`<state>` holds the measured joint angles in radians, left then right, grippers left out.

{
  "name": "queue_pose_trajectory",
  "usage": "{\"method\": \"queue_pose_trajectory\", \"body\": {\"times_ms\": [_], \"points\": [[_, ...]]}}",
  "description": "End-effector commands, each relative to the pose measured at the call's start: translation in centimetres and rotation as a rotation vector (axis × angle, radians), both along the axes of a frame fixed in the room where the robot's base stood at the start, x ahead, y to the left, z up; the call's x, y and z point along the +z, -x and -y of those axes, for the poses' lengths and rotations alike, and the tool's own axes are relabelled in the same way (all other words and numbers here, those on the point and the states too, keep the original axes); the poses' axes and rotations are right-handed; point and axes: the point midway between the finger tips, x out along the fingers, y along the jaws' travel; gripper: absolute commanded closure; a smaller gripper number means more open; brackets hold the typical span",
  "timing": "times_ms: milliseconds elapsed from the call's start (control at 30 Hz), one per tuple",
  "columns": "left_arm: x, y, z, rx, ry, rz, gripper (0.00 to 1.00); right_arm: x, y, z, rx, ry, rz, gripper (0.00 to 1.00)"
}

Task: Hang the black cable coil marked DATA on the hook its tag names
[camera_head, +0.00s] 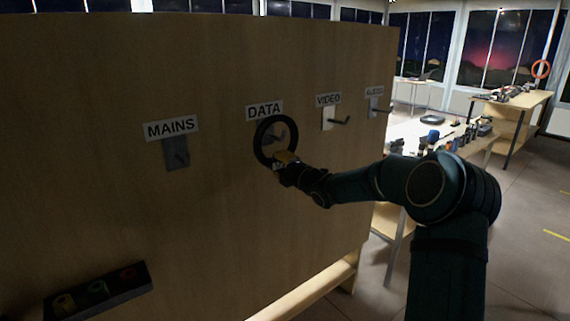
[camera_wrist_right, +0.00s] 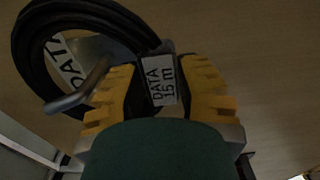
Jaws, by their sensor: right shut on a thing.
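The black cable coil (camera_head: 257,143) is held up against the board below the DATA label (camera_head: 264,111). My right gripper (camera_head: 285,159) is shut on the coil's lower edge. In the right wrist view the coil (camera_wrist_right: 30,50) runs between the yellow fingers (camera_wrist_right: 160,92), and a white tag (camera_wrist_right: 160,80) on it reads "DATA 15 m". The DATA hook (camera_head: 275,136) shows inside the ring. In the wrist view the hook's grey peg (camera_wrist_right: 80,90) crosses in front of the ring, so the coil appears to be around the peg. Whether it rests on the peg I cannot tell. My left gripper is not in view.
Other hooks on the wooden board are MAINS (camera_head: 176,154) at left, VIDEO (camera_head: 330,119) and AUDIO (camera_head: 376,107) at right. A dark tray (camera_head: 120,284) with coloured rolls is at lower left. A cluttered bench (camera_head: 480,146) stands behind my arm; floor is clear at right.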

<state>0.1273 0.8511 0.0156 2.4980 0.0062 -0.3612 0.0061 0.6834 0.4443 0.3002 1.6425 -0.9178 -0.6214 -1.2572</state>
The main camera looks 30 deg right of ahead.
Motion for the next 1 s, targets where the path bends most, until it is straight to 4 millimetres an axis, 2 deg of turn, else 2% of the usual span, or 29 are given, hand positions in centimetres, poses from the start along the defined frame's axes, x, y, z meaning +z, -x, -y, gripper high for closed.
{"method": "queue_pose_trajectory", "body": {"times_ms": [167, 300, 500, 1000], "points": [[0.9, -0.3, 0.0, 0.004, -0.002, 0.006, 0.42, 0.3, -1.3, -0.2, 0.001, 0.000, 0.004, 1.00], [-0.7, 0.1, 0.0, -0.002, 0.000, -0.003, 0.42, -1.2, -1.1, -0.1, 0.000, 0.001, 0.003, 1.00], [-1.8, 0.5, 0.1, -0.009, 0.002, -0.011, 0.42, -2.2, -1.1, -0.1, 0.000, 0.001, 0.003, 1.00], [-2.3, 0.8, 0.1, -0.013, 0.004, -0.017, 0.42, -2.7, -1.1, -0.1, 0.000, 0.001, 0.004, 1.00]]}}
